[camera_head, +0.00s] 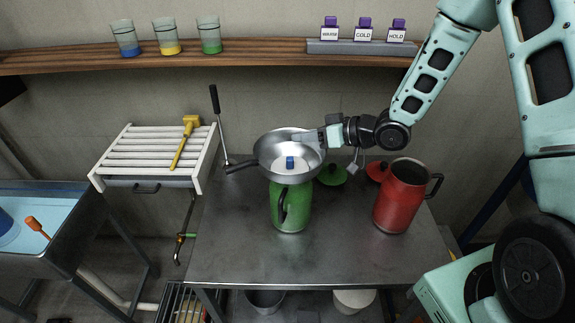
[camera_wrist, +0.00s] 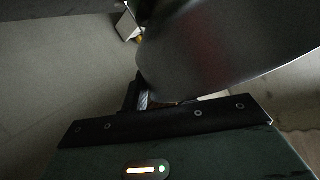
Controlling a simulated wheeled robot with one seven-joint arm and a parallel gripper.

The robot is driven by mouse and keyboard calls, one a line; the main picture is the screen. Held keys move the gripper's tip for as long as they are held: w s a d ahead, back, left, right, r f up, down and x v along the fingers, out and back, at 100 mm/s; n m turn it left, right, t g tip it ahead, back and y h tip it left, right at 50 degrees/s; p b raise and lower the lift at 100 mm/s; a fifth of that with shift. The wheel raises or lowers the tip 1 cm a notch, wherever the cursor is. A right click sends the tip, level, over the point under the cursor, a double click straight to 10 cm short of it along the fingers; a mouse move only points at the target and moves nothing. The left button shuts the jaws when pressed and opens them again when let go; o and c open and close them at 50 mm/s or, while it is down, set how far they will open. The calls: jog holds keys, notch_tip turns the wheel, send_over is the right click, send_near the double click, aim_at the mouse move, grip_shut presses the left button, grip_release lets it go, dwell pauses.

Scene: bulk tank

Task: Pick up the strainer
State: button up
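The strainer (camera_head: 268,158) is a wide, shiny metal bowl with a dark handle pointing left. It sits at the mouth of the green jug (camera_head: 291,212); I cannot tell whether it rests on it. A white disc with a blue knob (camera_head: 290,162) shows inside the bowl. My gripper (camera_head: 310,137) is at the bowl's right back rim, its fingers reaching over the edge. In the wrist view the bowl's metal wall (camera_wrist: 220,45) fills the upper right, close against one dark finger (camera_wrist: 130,95). The other finger is hidden, so its grip is unclear.
A red jug (camera_head: 397,200) stands to the right on the metal table (camera_head: 330,255). Green (camera_head: 333,175) and red (camera_head: 377,171) lids lie behind. A white slatted rack (camera_head: 150,150) holds a yellow mallet (camera_head: 186,140) at left. The table's front is clear.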

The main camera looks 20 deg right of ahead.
grip_shut()
dwell(1.3)
